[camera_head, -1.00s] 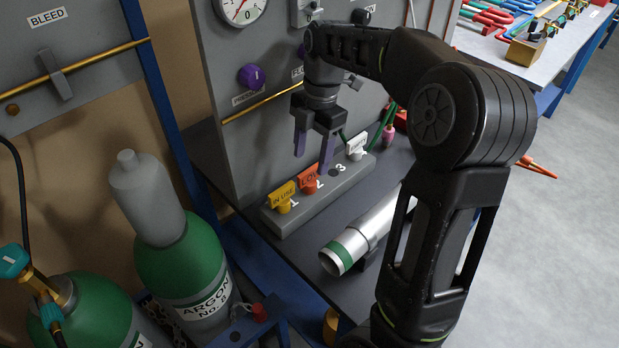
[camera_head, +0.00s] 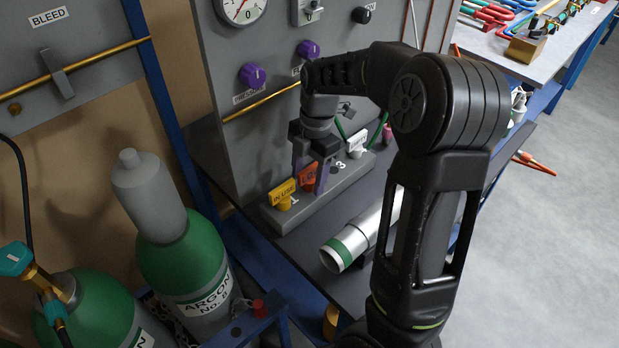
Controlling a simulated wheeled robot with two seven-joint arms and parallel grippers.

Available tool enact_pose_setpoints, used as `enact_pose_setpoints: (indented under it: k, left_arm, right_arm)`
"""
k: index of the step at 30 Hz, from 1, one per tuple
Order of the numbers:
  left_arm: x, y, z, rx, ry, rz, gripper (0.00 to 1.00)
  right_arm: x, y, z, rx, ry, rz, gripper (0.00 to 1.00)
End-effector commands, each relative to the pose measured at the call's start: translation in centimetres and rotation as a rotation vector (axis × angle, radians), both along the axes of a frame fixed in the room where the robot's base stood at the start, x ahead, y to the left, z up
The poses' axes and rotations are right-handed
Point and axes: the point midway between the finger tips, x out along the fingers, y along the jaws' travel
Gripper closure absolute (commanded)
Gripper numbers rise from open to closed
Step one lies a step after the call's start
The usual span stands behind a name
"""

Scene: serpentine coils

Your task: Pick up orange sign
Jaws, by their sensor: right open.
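The orange sign (camera_head: 309,176) stands on its peg in the grey numbered block (camera_head: 331,188), between the yellow "IN USE" sign (camera_head: 282,190) and a white sign (camera_head: 356,142). My right gripper (camera_head: 309,185) is open and points down over the orange sign. One purple finger is on the sign's left and the other on its right, partly covering its lettering. I cannot tell whether either finger touches it. My left gripper is not in view.
A grey panel with a gauge (camera_head: 241,8) and purple knobs (camera_head: 252,75) rises behind the block. A silver tube with a green band (camera_head: 349,247) lies on the bench in front. Green argon cylinders (camera_head: 184,252) stand at lower left.

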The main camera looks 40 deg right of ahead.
Motion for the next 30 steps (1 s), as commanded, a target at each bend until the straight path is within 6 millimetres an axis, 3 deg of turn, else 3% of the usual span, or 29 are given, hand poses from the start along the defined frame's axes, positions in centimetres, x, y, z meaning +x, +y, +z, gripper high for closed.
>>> enact_pose_setpoints:
  k: [3, 20, 30]
  left_arm:
    - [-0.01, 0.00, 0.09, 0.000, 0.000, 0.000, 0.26]
    - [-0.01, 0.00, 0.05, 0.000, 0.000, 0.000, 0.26]
    - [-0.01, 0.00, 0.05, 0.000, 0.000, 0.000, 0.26]
  right_arm:
    - [-0.05, 0.13, -0.81, 0.001, 0.001, 0.000, 0.44]
    - [-0.03, 0.12, -0.80, 0.000, 0.000, 0.000, 0.44]
    - [-0.03, 0.12, -0.79, 0.000, 0.000, 0.000, 0.70]
